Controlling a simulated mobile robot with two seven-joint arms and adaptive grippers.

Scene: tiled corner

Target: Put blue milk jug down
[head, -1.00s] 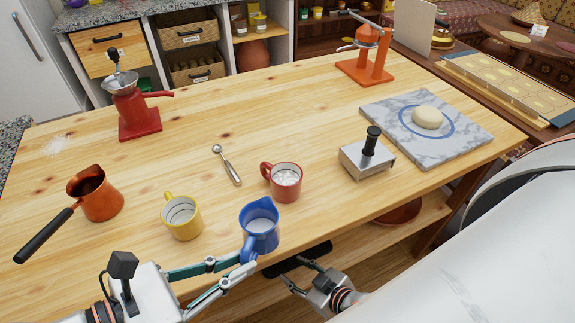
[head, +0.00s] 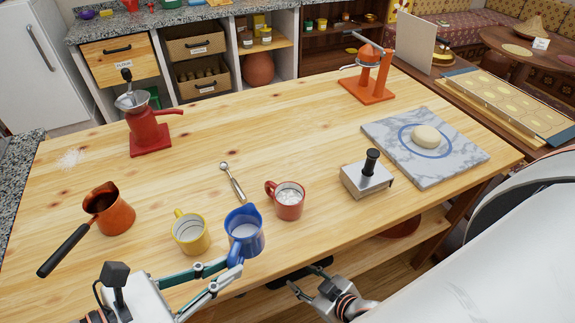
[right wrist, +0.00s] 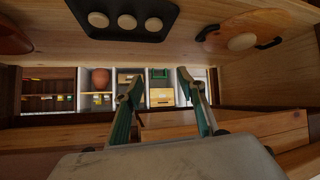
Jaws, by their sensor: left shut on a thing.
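The blue milk jug (head: 244,232) is upright, with pale contents visible inside, at the table's front edge. It is between the yellow cup (head: 191,233) and the red mug (head: 289,202). My left gripper (head: 230,266) is shut on the jug's handle side. I cannot tell whether the jug's base touches the wooden table (head: 330,240). My right gripper (head: 300,282) is low by the front edge, partly hidden in the head view. In the right wrist view its fingers (right wrist: 160,92) are apart with nothing between them.
A copper pot (head: 110,212) and red grinder (head: 150,135) stand left, a spoon (head: 233,182) lies mid-table, and a metal tamper block (head: 367,177) and marble slab (head: 465,160) with dough are right. A black tray (right wrist: 124,20) shows in the right wrist view.

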